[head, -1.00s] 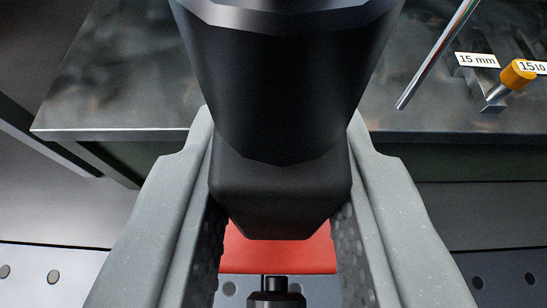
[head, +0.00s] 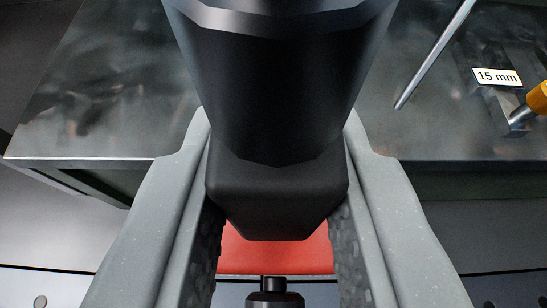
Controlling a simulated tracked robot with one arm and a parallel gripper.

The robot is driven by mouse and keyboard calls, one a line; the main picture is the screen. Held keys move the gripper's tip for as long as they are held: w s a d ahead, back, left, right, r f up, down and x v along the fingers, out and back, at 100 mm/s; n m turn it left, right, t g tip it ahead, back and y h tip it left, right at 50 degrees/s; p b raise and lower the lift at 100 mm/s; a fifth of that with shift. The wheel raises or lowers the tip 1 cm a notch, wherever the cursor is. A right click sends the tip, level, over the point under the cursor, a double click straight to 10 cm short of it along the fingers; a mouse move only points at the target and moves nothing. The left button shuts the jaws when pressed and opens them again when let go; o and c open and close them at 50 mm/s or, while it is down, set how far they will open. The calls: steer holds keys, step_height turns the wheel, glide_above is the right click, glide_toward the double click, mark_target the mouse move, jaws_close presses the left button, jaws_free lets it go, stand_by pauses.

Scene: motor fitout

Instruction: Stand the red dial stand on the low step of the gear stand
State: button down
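My gripper (head: 278,112) has its two grey fingers on either side of a red and black thing that I take to be the red dial stand (head: 275,252). Its red part shows between the textured pads, with a black knob below it. A large black cylinder and tapered block in front of it cover much of the middle; I cannot tell whether they belong to the stand. The pads appear to press on its sides. I cannot make out a gear stand for certain; its steps are not clearly shown.
A dark metal bench top (head: 100,105) lies ahead, its front edge crossing the view. At the right are a slanted metal rod (head: 432,58), a steel block with a "15 mm" label (head: 497,77) and an orange-yellow knob (head: 539,98). The left of the bench top is clear.

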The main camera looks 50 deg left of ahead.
steer(key=w+r+b+x, duration=0.1)
steer(key=r+b+x, duration=0.1)
steer(key=x, duration=1)
steer(key=shift+a+r+b, duration=0.15)
steer(key=shift+a+b, duration=0.25)
steer(key=shift+b, duration=0.05)
stand_by(0.4)
steer(key=shift+f, duration=0.3)
stand_by(1.5)
steer(key=c, duration=1.1)
jaws_free()
steer(key=shift+s, duration=0.1)
